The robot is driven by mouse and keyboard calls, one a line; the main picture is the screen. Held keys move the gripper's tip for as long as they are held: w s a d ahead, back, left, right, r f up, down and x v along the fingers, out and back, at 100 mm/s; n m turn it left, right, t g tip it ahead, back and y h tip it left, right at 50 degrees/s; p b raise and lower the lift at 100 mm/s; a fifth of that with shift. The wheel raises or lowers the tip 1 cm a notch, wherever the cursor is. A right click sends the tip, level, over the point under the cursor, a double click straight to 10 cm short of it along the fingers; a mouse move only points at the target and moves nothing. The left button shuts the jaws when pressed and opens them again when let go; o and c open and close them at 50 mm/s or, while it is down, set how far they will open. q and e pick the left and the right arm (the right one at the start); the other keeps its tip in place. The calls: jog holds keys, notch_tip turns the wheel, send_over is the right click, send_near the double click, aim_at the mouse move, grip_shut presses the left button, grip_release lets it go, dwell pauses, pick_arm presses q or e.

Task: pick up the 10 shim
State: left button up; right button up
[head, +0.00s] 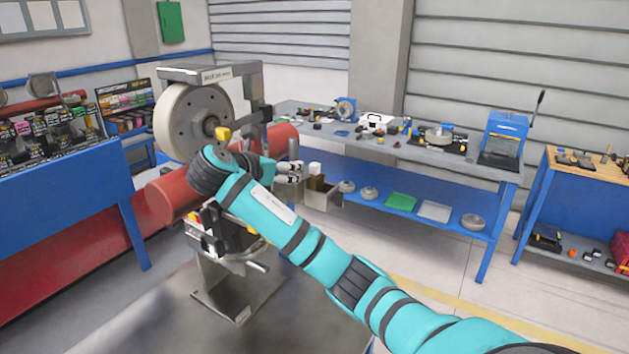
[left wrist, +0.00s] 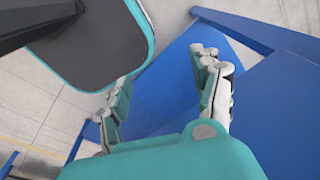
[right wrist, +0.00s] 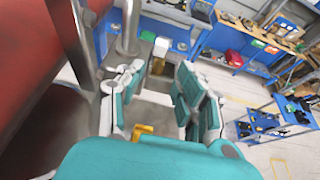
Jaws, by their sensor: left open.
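I cannot pick out a shim marked 10 for certain. A small grey open-topped holder (head: 322,197) stands beside the wheel machine in the head view, with a white block (head: 315,169) and a brownish block (head: 317,183) at it. The white block also shows beyond the fingers in the right wrist view (right wrist: 161,47). My right gripper (head: 292,172) is at the holder's left side, its fingers spread and nothing visibly held; it shows in the right wrist view (right wrist: 160,88). My left gripper (left wrist: 160,105) is open and empty over blue surfaces, outside the head view.
The machine with a grey wheel (head: 190,122) and a red cylinder (head: 165,195) stands close to my right gripper. A grey-topped workbench (head: 440,158) with tools is behind. A blue bench (head: 60,200) is at left. Open floor (head: 430,260) lies at right.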

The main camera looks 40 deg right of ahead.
send_near(313, 166)
jog(key=d+f, duration=0.2)
jog(key=d, duration=0.1)
jog(key=shift+w+d+f, duration=0.2)
jog(key=shift+w+d, duration=0.25)
jog(key=shift+w, duration=0.15)
jog(key=shift+w+d, duration=0.1)
jog(key=shift+d, duration=0.15)
jog(key=x, duration=0.4)
jog(key=shift+w+d, duration=0.15)
jog(key=shift+d, duration=0.3)
jog(key=shift+a+r, duration=0.1)
jog(key=shift+a, duration=0.1)
jog(key=shift+c, duration=0.8)
pick_arm(q)
jog(key=shift+d, duration=0.6)
pick_arm(e)
grip_shut()
